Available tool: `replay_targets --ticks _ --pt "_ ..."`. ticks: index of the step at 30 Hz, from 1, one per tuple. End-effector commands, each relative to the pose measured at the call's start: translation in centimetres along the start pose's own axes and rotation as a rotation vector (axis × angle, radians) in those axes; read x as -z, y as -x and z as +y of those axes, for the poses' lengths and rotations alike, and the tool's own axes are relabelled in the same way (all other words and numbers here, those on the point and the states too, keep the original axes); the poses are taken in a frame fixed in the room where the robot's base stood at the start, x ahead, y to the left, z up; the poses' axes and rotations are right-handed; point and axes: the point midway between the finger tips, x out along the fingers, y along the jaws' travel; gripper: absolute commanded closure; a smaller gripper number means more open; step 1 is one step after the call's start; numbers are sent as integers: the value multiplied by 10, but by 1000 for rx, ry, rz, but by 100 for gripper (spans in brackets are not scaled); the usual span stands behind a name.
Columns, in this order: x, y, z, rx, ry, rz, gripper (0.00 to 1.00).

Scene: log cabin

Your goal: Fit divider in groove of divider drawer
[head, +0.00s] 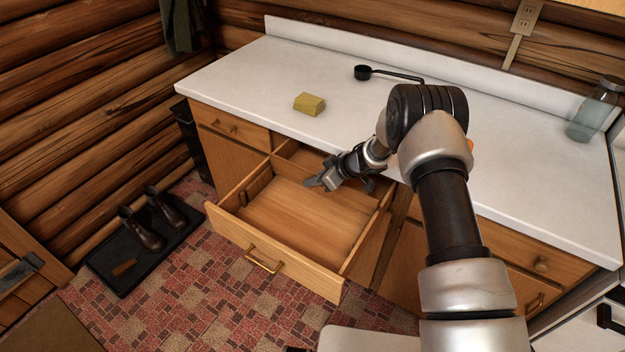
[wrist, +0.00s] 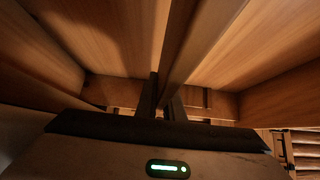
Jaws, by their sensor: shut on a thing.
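The divider drawer (head: 300,215) is pulled open below the counter, with its inside bare over most of the floor. Small dark grooved blocks (head: 258,186) show on its left inner wall. My gripper (head: 322,183) is low over the rear part of the drawer. In the wrist view my gripper (wrist: 169,92) is shut on the divider (wrist: 203,42), a thin wooden board seen nearly edge-on, reaching away from the fingers. In the head view I cannot clearly make out the divider. Whether its ends sit in any groove is hidden.
The white counter (head: 220,85) above holds a yellow sponge (head: 309,104), a black ladle (head: 364,73) and a glass jar (head: 592,110). Boots (head: 165,209) stand on a black tray (head: 110,262) on the floor at left. Floor in front of the drawer is clear.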

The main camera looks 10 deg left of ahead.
Motion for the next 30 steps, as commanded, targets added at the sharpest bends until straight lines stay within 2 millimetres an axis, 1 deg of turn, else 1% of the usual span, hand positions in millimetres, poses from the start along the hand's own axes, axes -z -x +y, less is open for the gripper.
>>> replay_targets --ticks 30 --pt "-18 -19 0 0 -1 1 100"
